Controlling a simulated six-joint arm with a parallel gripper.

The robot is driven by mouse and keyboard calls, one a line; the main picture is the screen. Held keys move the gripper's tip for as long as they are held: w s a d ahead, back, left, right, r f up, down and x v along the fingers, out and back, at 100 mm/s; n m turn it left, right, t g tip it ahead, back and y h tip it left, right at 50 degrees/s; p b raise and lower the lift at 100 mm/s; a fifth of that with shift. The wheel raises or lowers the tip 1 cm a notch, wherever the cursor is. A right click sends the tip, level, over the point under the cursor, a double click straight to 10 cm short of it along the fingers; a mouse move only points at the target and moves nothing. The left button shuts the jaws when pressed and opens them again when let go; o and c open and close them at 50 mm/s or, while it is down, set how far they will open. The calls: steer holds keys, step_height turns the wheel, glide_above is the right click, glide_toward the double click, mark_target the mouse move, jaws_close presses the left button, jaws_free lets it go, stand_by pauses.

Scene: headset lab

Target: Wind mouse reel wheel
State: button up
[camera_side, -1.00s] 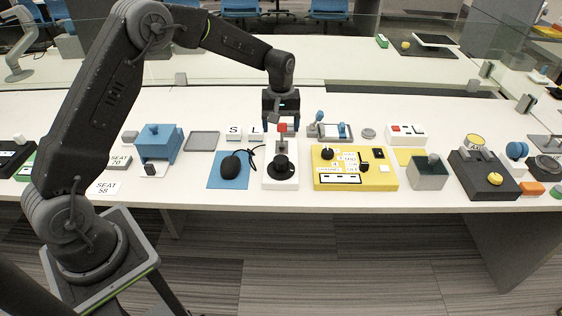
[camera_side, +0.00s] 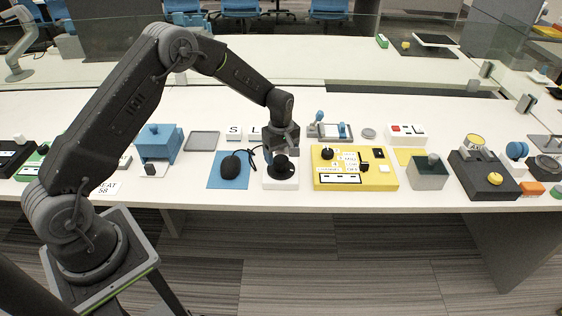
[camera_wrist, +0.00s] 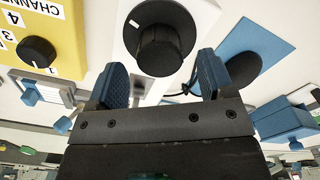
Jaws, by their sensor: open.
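The reel is a black wheel with a raised hub (camera_side: 281,167) on a white base (camera_side: 281,183), just right of the mouse. In the wrist view the wheel (camera_wrist: 160,40) is round and black with a white mark on its rim. The black mouse (camera_side: 230,166) lies on a blue mat (camera_side: 228,182), with its cord running towards the reel; mouse and mat are partly hidden in the wrist view. My gripper (camera_wrist: 164,72) is open and empty, its blue-padded fingers apart at the near side of the wheel. In the side view my gripper (camera_side: 281,150) hides the back of the reel base.
A blue box (camera_side: 158,143) and grey tray (camera_side: 202,141) stand left. White lettered blocks (camera_side: 234,133) lie behind the mouse.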

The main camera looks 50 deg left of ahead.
mark_target(281, 159)
steer(key=shift+f, duration=1.7)
steer(key=c, duration=0.9)
